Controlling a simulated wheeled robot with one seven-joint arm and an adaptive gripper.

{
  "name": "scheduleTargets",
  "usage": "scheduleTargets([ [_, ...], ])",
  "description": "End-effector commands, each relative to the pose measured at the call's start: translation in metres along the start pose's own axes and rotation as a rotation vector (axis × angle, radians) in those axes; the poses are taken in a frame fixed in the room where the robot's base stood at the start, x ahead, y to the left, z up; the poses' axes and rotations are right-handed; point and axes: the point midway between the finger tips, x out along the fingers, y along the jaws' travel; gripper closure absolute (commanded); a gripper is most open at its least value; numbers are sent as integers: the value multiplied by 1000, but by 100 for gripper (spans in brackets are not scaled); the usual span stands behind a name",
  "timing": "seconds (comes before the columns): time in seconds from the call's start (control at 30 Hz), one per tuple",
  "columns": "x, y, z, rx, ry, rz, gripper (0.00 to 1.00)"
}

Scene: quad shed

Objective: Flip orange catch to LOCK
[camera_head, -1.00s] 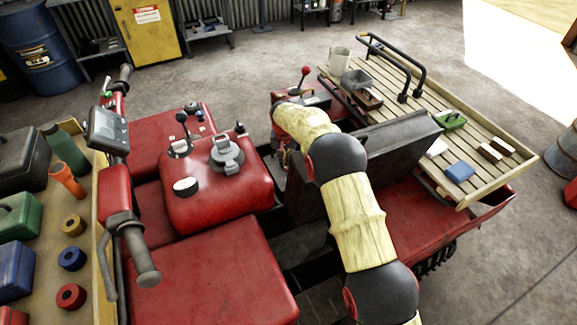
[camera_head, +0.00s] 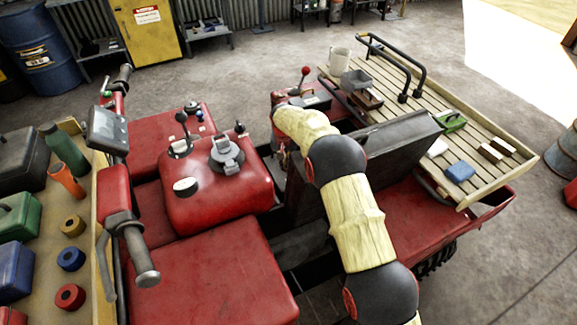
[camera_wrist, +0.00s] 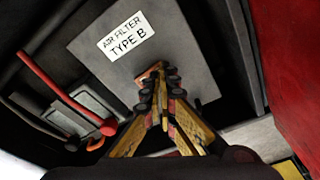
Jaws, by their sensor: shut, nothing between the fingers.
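My gripper (camera_wrist: 160,88) is shut in the wrist view, its yellow-orange fingers brought together at the tips with nothing between them. The tips overlap the lower middle of a grey panel (camera_wrist: 185,60) with a white label (camera_wrist: 126,36) reading "AIR FILTER TYPE B". A small orange piece (camera_wrist: 146,73) shows right at the tips, probably the catch. The fingers partly hide it, so I cannot tell its position or whether they touch it. In the head view my gripper is hidden behind my arm and the vehicle body.
In the wrist view a red cable (camera_wrist: 55,85) and an orange-red knob (camera_wrist: 108,127) lie left of my fingers, and a red wall (camera_wrist: 292,75) stands at right. The head view shows a raised dark panel (camera_head: 395,147) beside my arm and a slatted rack (camera_head: 490,180).

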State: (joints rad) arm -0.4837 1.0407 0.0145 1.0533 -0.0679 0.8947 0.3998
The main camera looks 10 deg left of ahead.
Motion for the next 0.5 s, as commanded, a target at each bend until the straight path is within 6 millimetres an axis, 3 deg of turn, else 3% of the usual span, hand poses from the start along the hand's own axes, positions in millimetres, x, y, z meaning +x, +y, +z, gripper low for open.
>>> scheduleTargets([
  [0.5,-37,0,-6,0,1,-1,100],
])
